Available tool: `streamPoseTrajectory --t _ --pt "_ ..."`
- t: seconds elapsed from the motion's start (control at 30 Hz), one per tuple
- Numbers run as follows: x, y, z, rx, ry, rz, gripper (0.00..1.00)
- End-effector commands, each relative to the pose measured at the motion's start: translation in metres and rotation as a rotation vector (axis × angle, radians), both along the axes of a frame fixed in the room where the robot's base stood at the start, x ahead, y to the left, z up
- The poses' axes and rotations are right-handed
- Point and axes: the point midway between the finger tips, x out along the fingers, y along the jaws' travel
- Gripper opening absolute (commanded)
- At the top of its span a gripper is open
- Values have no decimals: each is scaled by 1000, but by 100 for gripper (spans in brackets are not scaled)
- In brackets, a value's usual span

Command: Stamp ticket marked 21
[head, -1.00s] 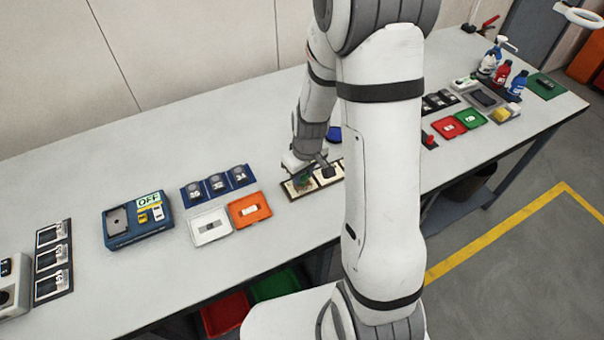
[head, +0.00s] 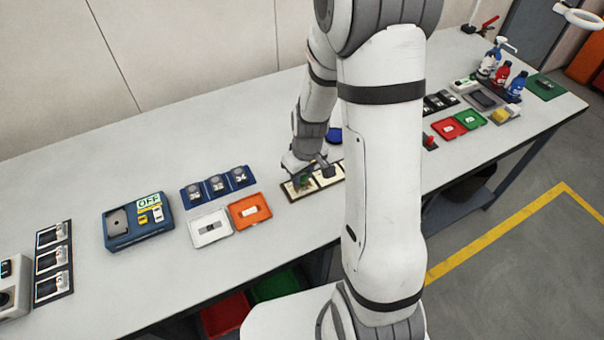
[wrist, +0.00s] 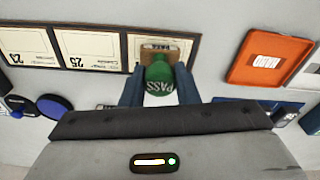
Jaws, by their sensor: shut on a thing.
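My gripper (wrist: 160,92) is shut on a green stamp (wrist: 158,73) with a wooden base, marked PASS. The stamp is over the ticket (wrist: 188,43) at the right end of a dark-framed row in the wrist view; I cannot tell whether its base touches. That ticket's number is hidden. The ticket marked 21 (wrist: 28,46) is at the left end of the row, and the ticket marked 25 (wrist: 88,50) is in the middle. In the head view my gripper (head: 303,174) is over the left end of the ticket row (head: 327,177), partly hidden by my arm.
A round dark blue thing (wrist: 54,106) and a black-knobbed thing (wrist: 18,104) are at left in the wrist view. An orange tray (head: 262,219) and a white tray (head: 213,239) are left of the tickets. A blue box (head: 120,234) is farther left.

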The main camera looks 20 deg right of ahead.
Motion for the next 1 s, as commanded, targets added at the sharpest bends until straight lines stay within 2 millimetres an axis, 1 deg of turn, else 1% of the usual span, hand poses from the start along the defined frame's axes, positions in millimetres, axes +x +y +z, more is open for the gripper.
streamPoseTrajectory --t 0.03,0.1,0.7,0.8,1.0 --pt "1 0 8 0 -2 0 13" --pt "1 0 14 0 -2 0 13" --pt "1 0 62 0 -5 1 13" --pt "1 0 65 0 -5 1 13" --pt "1 0 64 -1 -4 1 13"
